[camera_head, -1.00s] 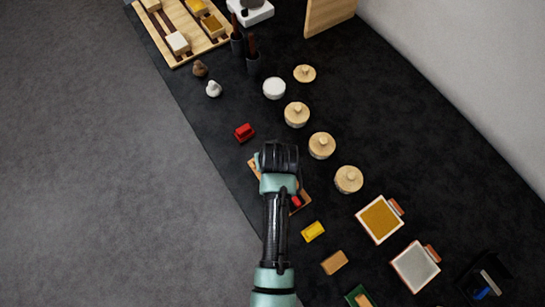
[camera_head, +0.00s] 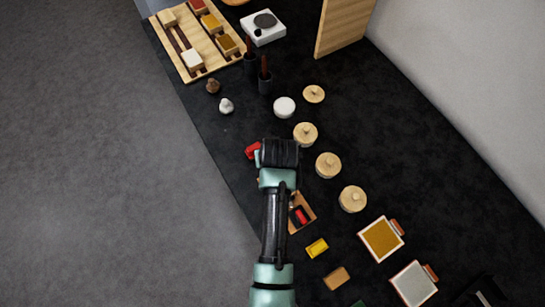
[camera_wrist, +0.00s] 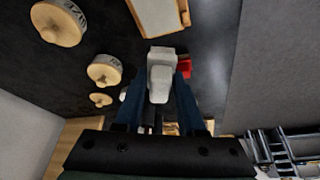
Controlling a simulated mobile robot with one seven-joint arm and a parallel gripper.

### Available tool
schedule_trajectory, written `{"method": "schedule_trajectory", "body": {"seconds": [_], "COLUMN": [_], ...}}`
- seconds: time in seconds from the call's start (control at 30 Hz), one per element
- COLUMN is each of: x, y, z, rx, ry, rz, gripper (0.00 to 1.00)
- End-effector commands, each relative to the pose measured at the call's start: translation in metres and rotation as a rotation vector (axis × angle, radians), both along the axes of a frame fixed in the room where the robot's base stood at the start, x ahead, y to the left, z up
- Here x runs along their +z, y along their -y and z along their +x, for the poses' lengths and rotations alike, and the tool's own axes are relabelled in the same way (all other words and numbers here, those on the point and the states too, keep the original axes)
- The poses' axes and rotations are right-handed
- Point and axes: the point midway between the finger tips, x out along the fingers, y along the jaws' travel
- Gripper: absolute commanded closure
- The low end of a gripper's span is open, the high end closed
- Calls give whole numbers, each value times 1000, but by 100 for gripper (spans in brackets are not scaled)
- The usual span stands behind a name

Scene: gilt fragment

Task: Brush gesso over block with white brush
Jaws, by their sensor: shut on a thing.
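My gripper (camera_head: 279,152) is over the dark table in the head view, seen from above, and it hides what it holds there. In the wrist view its blue fingers (camera_wrist: 160,82) are shut on a white blocky thing, likely the white brush (camera_wrist: 160,70). A white open pot (camera_head: 284,107), likely the gesso, stands just beyond my gripper, its lid (camera_head: 313,94) lying beside it. A wooden rack (camera_head: 186,73) at the upper left carries several blocks, among them a white-topped block (camera_head: 193,60). Which block the task means I cannot tell.
A red tool (camera_head: 252,150) lies close left of my gripper. Three lidded pots (camera_head: 328,165) line the right. A wooden tray (camera_head: 306,224) with a red item is partly under my arm. Dark holders (camera_head: 265,84) with brown handles stand near the rack. A wooden board (camera_head: 343,27) stands upright behind.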

Motion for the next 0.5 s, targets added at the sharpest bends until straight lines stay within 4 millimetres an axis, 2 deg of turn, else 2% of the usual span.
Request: {"method": "schedule_trajectory", "body": {"seconds": [0.03,0.2,0.5], "x": [9,21,23], "y": [-1,-2,-2], "z": [1,4,5], "rx": [0,0,-1], "ry": [0,0,0], "rz": [0,0,0], "gripper": [100,100,100]}}
